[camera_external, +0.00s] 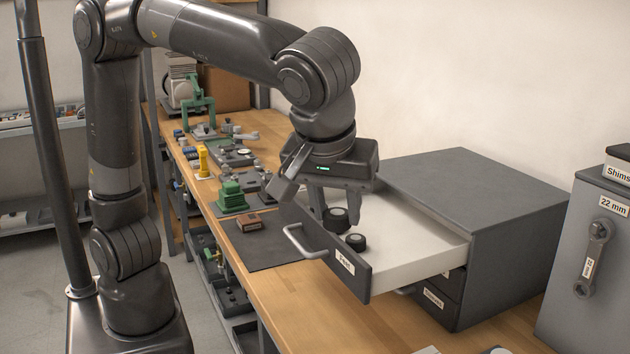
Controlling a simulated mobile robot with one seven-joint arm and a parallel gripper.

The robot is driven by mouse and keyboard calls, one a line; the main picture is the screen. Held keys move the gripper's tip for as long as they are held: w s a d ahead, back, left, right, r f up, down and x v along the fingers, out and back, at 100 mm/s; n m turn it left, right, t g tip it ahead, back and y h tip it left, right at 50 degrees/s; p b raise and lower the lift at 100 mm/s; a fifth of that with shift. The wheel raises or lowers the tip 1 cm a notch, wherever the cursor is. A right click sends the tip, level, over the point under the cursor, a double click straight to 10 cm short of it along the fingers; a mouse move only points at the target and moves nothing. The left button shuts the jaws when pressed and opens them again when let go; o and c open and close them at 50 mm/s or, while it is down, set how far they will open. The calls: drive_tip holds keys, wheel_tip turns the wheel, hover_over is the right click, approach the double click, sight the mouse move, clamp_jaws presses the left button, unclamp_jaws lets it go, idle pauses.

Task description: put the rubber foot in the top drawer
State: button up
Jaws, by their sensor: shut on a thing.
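The top drawer (410,229) of the grey cabinet is pulled open. Its white inside and dark front panel with a metal handle show. My gripper (335,213) points down over the drawer near its front end. It is shut on a black round rubber foot (336,221) with a pale centre, held between the fingertips. A second black round foot (355,242) is just below and right of it, by the drawer's front panel. I cannot tell how far the held foot is above the drawer floor.
The grey cabinet (480,188) stands on the wooden bench, with closed drawers under the open one. Left of the drawer are a dark mat (258,247), a brown block (249,223) and a green part (232,195). A grey cabinet with a wrench (594,258) stands at right.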

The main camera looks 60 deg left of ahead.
hover_over(379, 266)
drive_tip(key=s+d, duration=0.1)
wheel_tip(379, 266, down, 9)
drive_tip(key=shift+r, duration=0.15)
drive_tip(key=shift+f, duration=1.95)
drive_tip(key=shift+f, duration=0.15)
drive_tip(key=o, duration=0.9)
drive_tip(key=shift+o, duration=0.2)
